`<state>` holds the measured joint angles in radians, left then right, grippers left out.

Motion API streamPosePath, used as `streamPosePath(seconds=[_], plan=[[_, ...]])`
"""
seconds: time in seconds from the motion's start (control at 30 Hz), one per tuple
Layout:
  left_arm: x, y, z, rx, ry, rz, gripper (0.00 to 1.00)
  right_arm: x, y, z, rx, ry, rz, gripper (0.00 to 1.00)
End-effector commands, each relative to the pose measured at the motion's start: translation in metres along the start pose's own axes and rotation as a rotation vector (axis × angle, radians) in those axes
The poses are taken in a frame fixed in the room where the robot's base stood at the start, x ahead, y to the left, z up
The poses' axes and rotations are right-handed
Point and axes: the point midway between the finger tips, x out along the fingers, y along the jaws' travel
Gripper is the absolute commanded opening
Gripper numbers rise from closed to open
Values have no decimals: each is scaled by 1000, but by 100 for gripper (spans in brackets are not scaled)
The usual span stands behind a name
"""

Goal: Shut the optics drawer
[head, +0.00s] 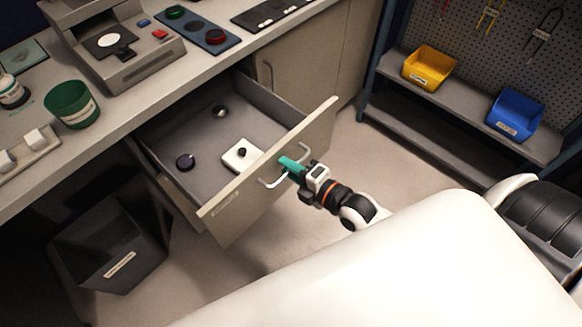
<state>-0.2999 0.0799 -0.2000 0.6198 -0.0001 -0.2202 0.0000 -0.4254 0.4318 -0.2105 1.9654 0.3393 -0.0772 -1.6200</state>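The drawer (230,212) under the bench is pulled well out, with its grey inside in view. A dark round piece (185,161), a small dark knob-like piece (220,111) and a white square plate with a dark knob (240,155) lie in it. The pale front panel has a light bar handle (270,183). My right gripper (290,165) has teal fingertips at the middle of this handle, overlapping it. The gap between the fingers cannot be made out, so I cannot tell whether they grip it. The label on the front is too small to read. My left gripper is out of view.
The bench top (190,75) holds a grey instrument (112,50), a green cup (72,104) and a panel of coloured discs (197,32). A dark bin (105,250) stands left of the drawer. A shelf with yellow (428,68) and blue bins (514,115) is at right.

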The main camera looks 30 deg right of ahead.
Motion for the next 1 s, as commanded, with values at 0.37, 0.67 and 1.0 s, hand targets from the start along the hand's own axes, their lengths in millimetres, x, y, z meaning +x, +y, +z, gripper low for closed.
streamPosePath(seconds=[0.37,0.67,1.0], plan=[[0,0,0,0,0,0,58,0,0,0,0,0,0,0],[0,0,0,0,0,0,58,1,0,0,0,0,0,0],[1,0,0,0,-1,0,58,41,-10,-1,-1,1,-5,0]])
